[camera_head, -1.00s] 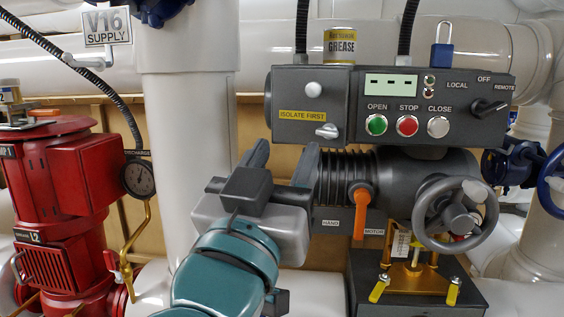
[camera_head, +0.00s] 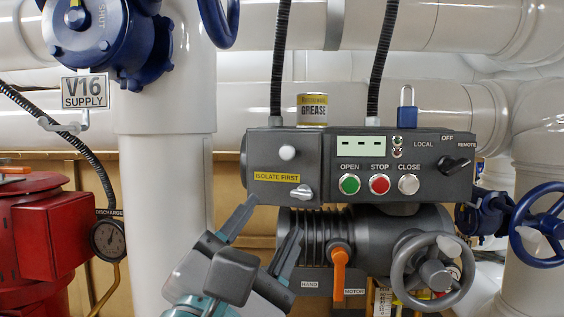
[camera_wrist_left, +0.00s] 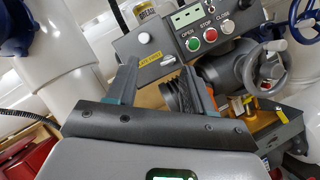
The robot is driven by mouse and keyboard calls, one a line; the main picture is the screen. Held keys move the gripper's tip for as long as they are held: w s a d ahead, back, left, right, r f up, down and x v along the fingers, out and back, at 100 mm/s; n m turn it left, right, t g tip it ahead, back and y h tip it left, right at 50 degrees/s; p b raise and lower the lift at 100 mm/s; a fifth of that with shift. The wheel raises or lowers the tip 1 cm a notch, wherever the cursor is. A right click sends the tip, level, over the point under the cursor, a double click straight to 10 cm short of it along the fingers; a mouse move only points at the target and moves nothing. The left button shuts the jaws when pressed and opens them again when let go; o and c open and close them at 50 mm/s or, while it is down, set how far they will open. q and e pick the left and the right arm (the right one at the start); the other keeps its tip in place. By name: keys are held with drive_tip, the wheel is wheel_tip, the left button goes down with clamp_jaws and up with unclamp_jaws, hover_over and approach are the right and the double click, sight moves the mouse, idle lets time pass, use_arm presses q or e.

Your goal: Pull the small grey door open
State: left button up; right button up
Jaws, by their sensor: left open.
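The small grey door (camera_head: 264,188) forms the left end of the dark control box. It looks shut and carries a white round knob (camera_head: 287,152), a yellow "ISOLATE FIRST" label and a light turn-latch (camera_head: 301,192). My left gripper (camera_head: 270,222) is open and empty, below and slightly left of the door, with its fingers pointing up. In the left wrist view the door (camera_wrist_left: 127,45) and its knob (camera_wrist_left: 144,38) show beyond the open fingers (camera_wrist_left: 162,75). The fingers appear apart from the door. My right gripper does not show.
The box has push buttons (camera_head: 380,184), a screen and a selector switch. Below are an orange lever (camera_head: 339,270) and a grey handwheel (camera_head: 433,273). A thick white pipe (camera_head: 165,200) stands left of the door. A grease can (camera_head: 312,109) and hoses stand above.

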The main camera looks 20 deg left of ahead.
use_arm(q)
drive_tip(key=n, duration=0.5)
drive_tip(key=n+p, duration=0.3)
drive_tip(key=p, duration=0.2)
approach(286, 155)
drive_tip(key=x, duration=0.7)
drive_tip(key=shift+r, duration=0.15)
drive_tip(key=shift+w+r, duration=0.1)
drive_tip(key=shift+w, duration=0.5)
clamp_jaws()
